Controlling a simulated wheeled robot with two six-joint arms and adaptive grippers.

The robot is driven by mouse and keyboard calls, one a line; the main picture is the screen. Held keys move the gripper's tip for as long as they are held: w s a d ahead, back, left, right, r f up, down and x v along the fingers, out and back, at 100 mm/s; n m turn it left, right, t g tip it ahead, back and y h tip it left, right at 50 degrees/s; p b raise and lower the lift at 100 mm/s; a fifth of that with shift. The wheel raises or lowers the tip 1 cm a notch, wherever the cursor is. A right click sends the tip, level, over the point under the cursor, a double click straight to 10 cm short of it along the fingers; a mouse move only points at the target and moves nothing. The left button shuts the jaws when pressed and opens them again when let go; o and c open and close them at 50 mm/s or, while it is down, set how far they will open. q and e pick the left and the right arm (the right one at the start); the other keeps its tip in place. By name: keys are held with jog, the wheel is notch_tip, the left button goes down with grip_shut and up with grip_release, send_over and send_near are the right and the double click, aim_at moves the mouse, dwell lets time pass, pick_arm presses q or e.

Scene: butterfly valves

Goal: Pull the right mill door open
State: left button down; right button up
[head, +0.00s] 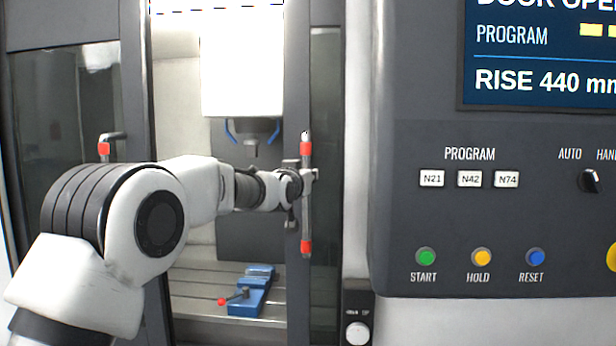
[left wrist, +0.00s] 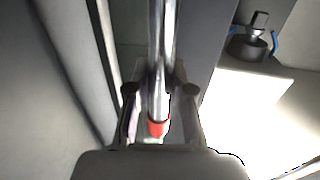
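The right mill door (head: 325,95) stands at the right side of the machine opening, with a wide gap between it and the left door. Its vertical metal handle (head: 306,222) has red bands near both ends. My left gripper (head: 305,182) reaches across the opening from the left and is at the middle of this handle. In the left wrist view the handle bar (left wrist: 161,45) runs between the two fingers of my left gripper (left wrist: 158,95), which appear shut on it; a red band (left wrist: 157,128) shows below. My right gripper is not in view.
The left mill door (head: 70,115) has its own handle (head: 104,150). Inside are a white spindle head (head: 242,65) and a blue vise (head: 247,300) on the machine bed. A control panel (head: 490,220) with buttons stands right of the door; its screen (head: 540,55) reads partly "DOOR OPE".

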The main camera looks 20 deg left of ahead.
pick_arm(q)
jog(key=c, duration=1)
grip_release()
jog(key=shift+a, duration=0.2)
jog(key=s, duration=1.2)
jog(key=shift+d, duration=0.2)
jog(key=shift+w, duration=0.1)
